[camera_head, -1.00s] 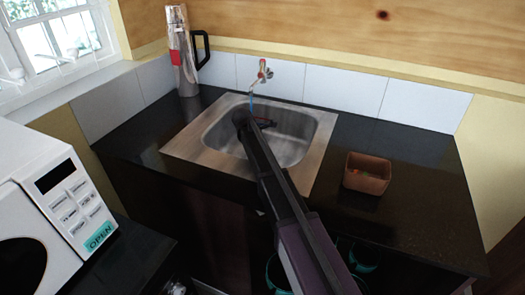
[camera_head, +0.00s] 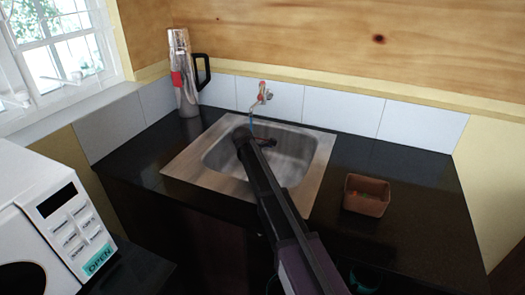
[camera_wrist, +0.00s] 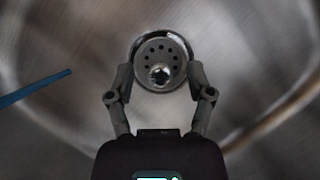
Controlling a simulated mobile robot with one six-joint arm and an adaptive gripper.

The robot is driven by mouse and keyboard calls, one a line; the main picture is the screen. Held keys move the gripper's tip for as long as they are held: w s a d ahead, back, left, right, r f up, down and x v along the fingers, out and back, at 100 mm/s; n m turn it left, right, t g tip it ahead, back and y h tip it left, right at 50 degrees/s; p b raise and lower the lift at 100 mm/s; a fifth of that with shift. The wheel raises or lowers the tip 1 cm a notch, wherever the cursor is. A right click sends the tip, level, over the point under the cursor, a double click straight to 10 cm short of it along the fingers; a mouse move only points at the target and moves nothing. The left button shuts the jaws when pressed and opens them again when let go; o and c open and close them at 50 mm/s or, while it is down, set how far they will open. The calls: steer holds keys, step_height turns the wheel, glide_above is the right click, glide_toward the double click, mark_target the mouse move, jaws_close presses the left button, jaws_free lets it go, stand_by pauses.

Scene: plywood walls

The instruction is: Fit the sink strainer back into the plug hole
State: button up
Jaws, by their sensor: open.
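The sink strainer (camera_wrist: 161,72), a round metal disc with a ring of dark holes and a shiny centre knob, lies at the sink bottom in the wrist view. A metal plug-hole rim (camera_wrist: 160,33) shows around its upper side. I cannot tell whether the strainer sits fully flush. My gripper (camera_wrist: 160,78) is open, with one finger on each side of the strainer; contact is not clear. In the head view my arm reaches into the steel sink (camera_head: 180,170) and hides the strainer and plug hole.
A tap (camera_head: 262,93) is on the wall behind the sink, with a thin blue strip (camera_head: 250,119) below it; a blue strip (camera_wrist: 35,88) also shows in the wrist view. A brown tub (camera_head: 367,195) stands right, a metal flask (camera_head: 184,80) back left, a microwave (camera_head: 45,225) front left.

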steer(key=shift+r+p, duration=3.45)
steer(key=shift+r, duration=0.25)
steer(key=shift+f+m+g, duration=0.1)
steer(key=shift+m+g, duration=0.4)
steer(key=shift+m, duration=0.4)
steer(key=m+g+y+p, duration=0.1)
steer(key=m, duration=0.2)
steer(key=shift+d, duration=0.1)
steer(key=m, duration=0.1)
steer(key=m+y, duration=0.1)
steer(key=m, duration=0.1)
steer(key=shift+r+g+p, duration=0.3)
steer(key=shift+p, duration=0.05)
steer(key=m, duration=0.2)
steer(key=m+y+p, duration=0.1)
steer(key=m, duration=0.1)
steer(key=shift+s+r+m, duration=0.1)
steer(key=shift+r+m, duration=0.2)
steer(key=shift+r, duration=0.05)
steer(key=shift+r+m+t+y+p, duration=0.2)
steer(key=shift+m+y, duration=0.1)
steer(key=shift+m, duration=0.65)
steer(key=shift+r+m+t+y+p, duration=0.2)
steer(key=shift+m+y, duration=0.1)
steer(key=shift+m, duration=0.65)
